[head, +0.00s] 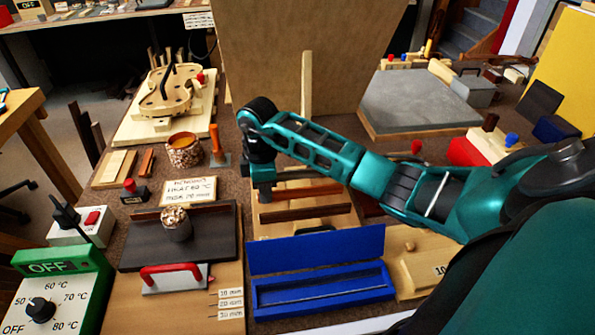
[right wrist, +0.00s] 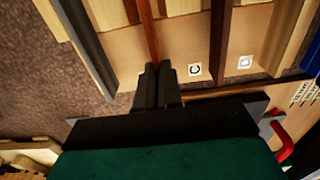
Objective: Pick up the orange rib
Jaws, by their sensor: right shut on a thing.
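The orange rib, a thin reddish-orange strip (head: 308,191), lies across a pale wooden rack in the middle of the bench. My right gripper (head: 265,192) points down at its left end. In the right wrist view the fingers (right wrist: 158,76) are closed on the end of this strip (right wrist: 151,32), which runs away from them. I cannot tell whether the strip is clear of the rack. A darker brown strip (head: 305,213) lies parallel in front of it and also shows in the right wrist view (right wrist: 220,45). My left gripper is not in view.
An open blue case (head: 320,291) stands in front of the rack. To the left are a dark plate (head: 140,245) with a speckled cup (head: 176,223), a label card (head: 188,190) and a green control box (head: 55,285). A tall board (head: 305,40) stands behind.

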